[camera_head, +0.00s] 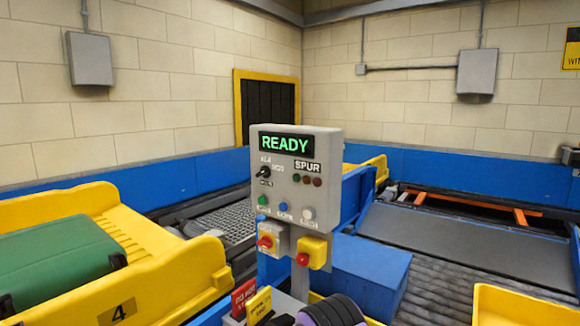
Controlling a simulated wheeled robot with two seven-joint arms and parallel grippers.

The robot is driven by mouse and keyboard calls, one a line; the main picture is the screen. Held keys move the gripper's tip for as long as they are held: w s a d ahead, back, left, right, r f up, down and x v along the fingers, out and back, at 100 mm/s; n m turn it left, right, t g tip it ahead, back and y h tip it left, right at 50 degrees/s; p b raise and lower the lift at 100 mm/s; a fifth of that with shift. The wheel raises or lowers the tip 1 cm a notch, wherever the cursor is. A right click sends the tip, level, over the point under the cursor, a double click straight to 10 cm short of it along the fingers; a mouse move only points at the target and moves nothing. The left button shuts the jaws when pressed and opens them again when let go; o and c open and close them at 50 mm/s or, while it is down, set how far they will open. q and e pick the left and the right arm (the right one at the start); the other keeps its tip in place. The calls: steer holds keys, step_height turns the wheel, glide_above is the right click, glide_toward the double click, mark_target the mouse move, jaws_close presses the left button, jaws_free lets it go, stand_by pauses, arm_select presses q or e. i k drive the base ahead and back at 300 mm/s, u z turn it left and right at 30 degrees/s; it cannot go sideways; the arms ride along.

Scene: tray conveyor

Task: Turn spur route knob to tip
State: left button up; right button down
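A grey control box (291,198) stands upright on a post in the middle of the view. Its display (286,144) reads READY in green. A small black knob (264,172) sits at the upper left of its face, with small labels around it that are too small to read surely. I cannot tell which label the knob points to. A SPUR label (307,167) is to its right, above several small dark lamps. Green, blue and white buttons are in a row below. Neither of my grippers is in view.
A yellow tray (128,285) marked 4 holds a green case (64,262) at left. A blue box (365,273) stands right of the post. Purple and black items (335,311) show at the bottom edge.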

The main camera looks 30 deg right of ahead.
mark_target(265, 172)
steer(key=u, duration=1.55)
steer(key=i, duration=0.55)
steer(key=z, duration=3.4)
steer(key=i, duration=0.2)
steer(key=z, duration=0.25)
